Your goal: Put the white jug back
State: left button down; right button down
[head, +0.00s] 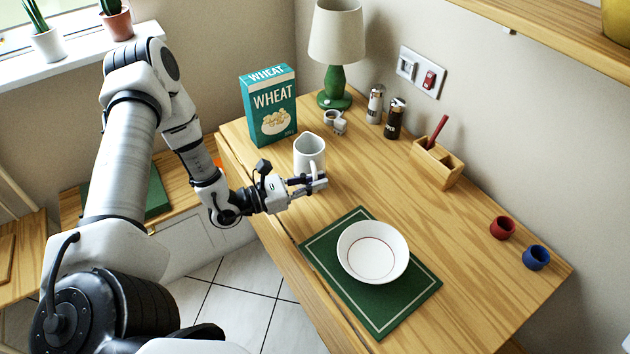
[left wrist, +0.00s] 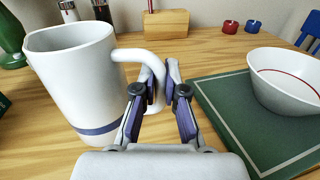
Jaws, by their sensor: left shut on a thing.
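The white jug (head: 309,148) stands upright on the wooden table, behind the green placemat and in front of the cereal box. In the left wrist view the jug (left wrist: 78,80) fills the left side, with a blue band near its base and its handle to the right. My left gripper (head: 318,181) is at the jug's near side. In the left wrist view its two fingers (left wrist: 158,88) are shut on the jug's handle. The jug's base seems to be at the table top; I cannot tell whether it touches. My right gripper is not in view.
A white bowl (head: 373,251) sits on the green placemat (head: 412,292). The wheat box (head: 270,106), green lamp (head: 334,87), two shakers (head: 395,118), wooden holder (head: 437,163), red cup (head: 502,227) and blue cup (head: 536,257) stand around. The middle of the table is clear.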

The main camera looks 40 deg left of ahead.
pick_arm(q)
jog(key=shift+s, duration=0.1)
jog(key=shift+f, duration=0.1)
jog(key=c, duration=1.2)
grip_release()
jog(key=shift+c, duration=0.2)
